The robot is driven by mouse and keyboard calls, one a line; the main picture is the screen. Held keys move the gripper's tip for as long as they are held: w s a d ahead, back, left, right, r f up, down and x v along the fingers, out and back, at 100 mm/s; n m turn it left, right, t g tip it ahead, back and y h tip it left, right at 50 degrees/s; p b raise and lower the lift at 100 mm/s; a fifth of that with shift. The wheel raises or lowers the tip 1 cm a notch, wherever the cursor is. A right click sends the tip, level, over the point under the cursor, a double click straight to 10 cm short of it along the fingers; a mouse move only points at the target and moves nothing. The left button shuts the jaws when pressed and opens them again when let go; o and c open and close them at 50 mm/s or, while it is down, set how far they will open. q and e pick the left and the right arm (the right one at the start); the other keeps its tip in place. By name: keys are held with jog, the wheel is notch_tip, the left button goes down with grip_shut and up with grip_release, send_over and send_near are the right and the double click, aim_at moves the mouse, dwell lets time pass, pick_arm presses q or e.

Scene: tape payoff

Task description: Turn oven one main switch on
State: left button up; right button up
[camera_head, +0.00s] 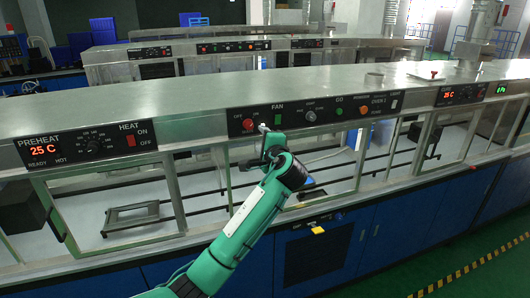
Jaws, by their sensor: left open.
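The oven one control panel (322,113) is a black strip on the front of the long steel oven line, mid-picture. It carries a red button (248,124), a fan switch (277,119), a dark knob (310,116), a green button (339,111), an orange-red button (362,108) and, at its right end by the "OVEN 1" lettering, a small switch (394,105). The switch's position is too small to read. My left gripper (264,131) is open, in front of the panel's left part, below the fan switch and well left of the right-end switch. Contact cannot be judged.
A preheat panel (88,146) reading 25 C is at the left, and another lit panel (470,93) at the right. Glass-fronted chambers lie under the panels, with blue cabinets (400,215) below. A yellow-black floor stripe (480,265) runs at lower right.

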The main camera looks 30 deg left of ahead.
pick_arm(q)
jog(key=shift+v, duration=1.2)
